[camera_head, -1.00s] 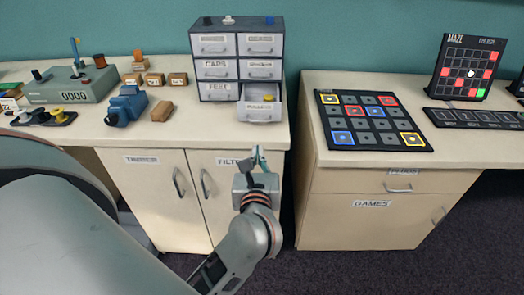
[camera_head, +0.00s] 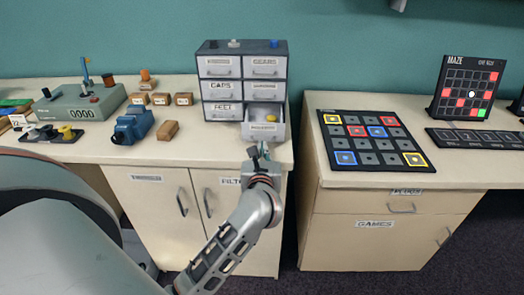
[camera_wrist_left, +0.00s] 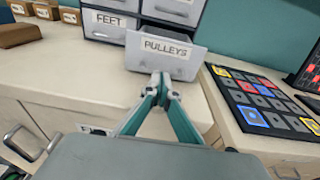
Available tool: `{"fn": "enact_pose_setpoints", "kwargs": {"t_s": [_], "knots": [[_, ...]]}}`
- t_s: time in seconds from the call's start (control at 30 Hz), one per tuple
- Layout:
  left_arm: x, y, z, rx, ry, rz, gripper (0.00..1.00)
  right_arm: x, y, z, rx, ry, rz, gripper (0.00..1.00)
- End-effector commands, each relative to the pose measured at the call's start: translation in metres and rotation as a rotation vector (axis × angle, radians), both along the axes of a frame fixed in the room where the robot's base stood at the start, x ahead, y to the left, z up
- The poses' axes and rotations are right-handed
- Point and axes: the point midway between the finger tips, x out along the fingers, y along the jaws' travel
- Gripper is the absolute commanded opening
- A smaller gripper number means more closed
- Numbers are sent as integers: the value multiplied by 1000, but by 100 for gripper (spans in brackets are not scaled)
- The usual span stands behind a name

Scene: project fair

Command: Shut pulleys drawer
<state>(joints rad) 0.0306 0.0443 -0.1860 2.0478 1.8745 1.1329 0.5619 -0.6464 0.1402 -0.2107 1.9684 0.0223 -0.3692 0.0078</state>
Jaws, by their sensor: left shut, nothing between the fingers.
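The small drawer cabinet (camera_head: 241,86) stands at the back of the left counter. Its bottom right drawer, the pulleys drawer (camera_head: 263,131), is pulled out, with a yellow piece (camera_head: 271,117) inside. In the left wrist view the label PULLEYS reads on the drawer front (camera_wrist_left: 165,51). My left gripper (camera_head: 262,150) is shut and empty, just in front of the drawer front. In the left wrist view its fingertips (camera_wrist_left: 160,80) lie just below the drawer's front; whether they touch it I cannot tell. My right gripper is not in view.
A blue device (camera_head: 134,125) and wooden blocks (camera_head: 168,130) lie left of the cabinet. A game board (camera_head: 373,140) lies on the right counter, beyond a gap. The counter just left of the drawer is clear.

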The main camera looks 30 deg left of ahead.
Motion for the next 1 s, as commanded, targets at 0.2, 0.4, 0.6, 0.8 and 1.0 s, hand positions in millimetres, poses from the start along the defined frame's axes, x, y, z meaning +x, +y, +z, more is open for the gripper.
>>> {"fn": "enact_pose_setpoints", "kwargs": {"t_s": [0.2,0.4,0.6,0.8,1.0], "knots": [[7,4,1,2,-2,0,0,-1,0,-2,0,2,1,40],[44,27,0,4,-2,2,0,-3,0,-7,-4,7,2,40],[70,43,-1,2,0,1,0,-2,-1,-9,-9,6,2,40],[75,46,0,1,-1,0,0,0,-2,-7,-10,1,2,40],[74,46,0,1,-1,0,0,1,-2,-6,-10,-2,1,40]]}}
